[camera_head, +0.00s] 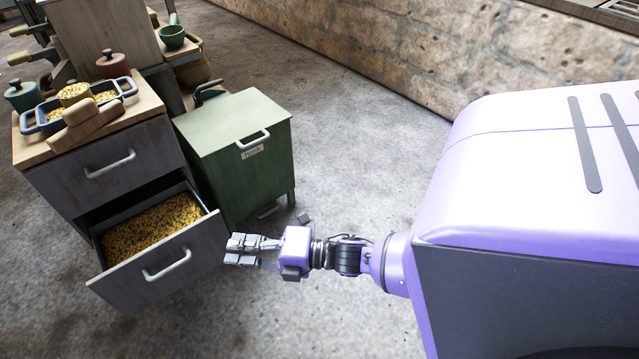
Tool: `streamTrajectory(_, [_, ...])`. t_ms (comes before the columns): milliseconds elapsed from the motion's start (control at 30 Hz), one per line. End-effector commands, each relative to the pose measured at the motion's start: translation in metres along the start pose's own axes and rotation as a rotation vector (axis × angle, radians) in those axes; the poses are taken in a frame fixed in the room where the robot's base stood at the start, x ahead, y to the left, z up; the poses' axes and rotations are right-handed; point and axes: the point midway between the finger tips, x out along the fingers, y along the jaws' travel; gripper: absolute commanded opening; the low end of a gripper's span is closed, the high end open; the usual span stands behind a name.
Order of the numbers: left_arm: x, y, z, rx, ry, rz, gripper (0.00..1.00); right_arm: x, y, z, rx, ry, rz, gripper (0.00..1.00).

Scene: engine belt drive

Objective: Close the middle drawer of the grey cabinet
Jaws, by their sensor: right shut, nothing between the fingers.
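The grey cabinet (62,178) stands at the left with a wooden top. Its upper drawer (112,160) is shut. The drawer below it, the middle drawer (165,262), is pulled well out and holds yellow grain-like bits (150,228). Its front carries a pale bar handle (168,265). Anything lower on the cabinet is hidden behind this drawer. My right gripper (232,250) is shut and empty, with its fingertips pointing left beside the right end of the drawer front. I cannot tell whether they touch it. My left gripper is out of view.
A green cabinet (240,165) stands close to the grey cabinet's right side, just beyond my right gripper. A blue tray (40,124), pots and wooden pieces sit on the grey cabinet's top. A stone wall (390,45) runs along the back. The floor in front is clear.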

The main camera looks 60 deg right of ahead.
Motion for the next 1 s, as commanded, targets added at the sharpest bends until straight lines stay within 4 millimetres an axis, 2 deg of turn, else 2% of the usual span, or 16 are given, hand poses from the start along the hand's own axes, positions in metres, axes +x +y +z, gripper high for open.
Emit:
streamTrajectory(33, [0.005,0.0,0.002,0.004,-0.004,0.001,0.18,0.013,-0.002,0.0,-0.001,0.002,0.003,0.0])
streamTrajectory(167, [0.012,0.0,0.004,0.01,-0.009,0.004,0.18,0.039,-0.002,0.0,0.001,0.001,0.001,0.0])
streamTrajectory(400, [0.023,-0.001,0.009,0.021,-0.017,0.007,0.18,0.06,-0.002,0.023,0.0,0.001,-0.003,0.0])
streamTrajectory(1000, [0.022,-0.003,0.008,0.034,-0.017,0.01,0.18,0.065,0.0,0.029,0.002,-0.001,-0.001,0.0])
